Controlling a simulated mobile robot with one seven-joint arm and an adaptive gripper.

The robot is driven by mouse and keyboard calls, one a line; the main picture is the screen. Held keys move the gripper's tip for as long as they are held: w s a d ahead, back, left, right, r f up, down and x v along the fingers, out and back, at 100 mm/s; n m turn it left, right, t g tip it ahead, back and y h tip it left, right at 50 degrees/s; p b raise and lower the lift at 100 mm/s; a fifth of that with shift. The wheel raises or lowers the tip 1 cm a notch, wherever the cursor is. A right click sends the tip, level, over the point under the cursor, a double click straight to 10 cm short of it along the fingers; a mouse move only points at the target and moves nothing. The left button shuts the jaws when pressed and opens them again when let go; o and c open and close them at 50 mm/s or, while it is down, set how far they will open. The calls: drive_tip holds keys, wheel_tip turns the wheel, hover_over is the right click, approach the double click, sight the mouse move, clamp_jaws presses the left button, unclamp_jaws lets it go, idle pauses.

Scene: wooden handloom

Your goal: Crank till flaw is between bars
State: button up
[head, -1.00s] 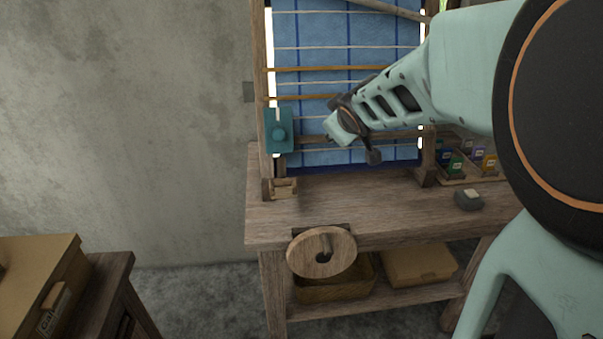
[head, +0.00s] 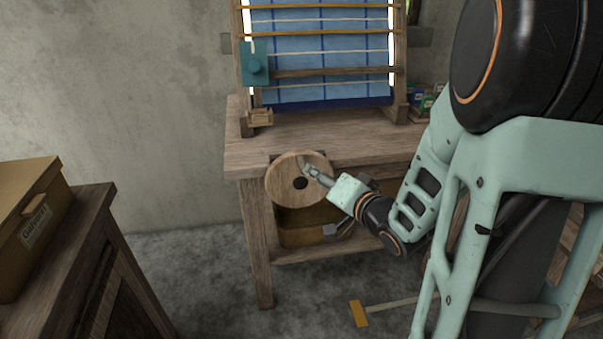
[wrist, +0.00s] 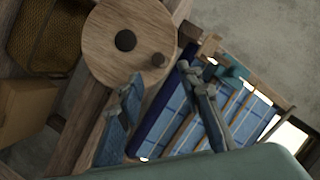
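The round wooden crank wheel (head: 281,188) is on the front of the loom bench, with a dark hub at its centre. In the wrist view the wheel (wrist: 112,60) has a small knob (wrist: 158,60) near its rim. My gripper (head: 309,167) is at the wheel's upper right edge; its two fingers (wrist: 168,76) are spread with the knob just beyond the gap. I cannot tell whether they touch it. The blue checked cloth (head: 330,92) hangs on the loom behind two orange bars (head: 320,33). I cannot make out a flaw on it.
A basket (head: 300,238) sits on the shelf under the bench (head: 262,160). A cabinet with a cardboard box (head: 30,240) stands at left. Floor between them is clear.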

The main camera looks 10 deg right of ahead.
sight(302, 167)
drive_tip(key=b+x, duration=0.2)
drive_tip(key=x, duration=0.8)
clamp_jaws()
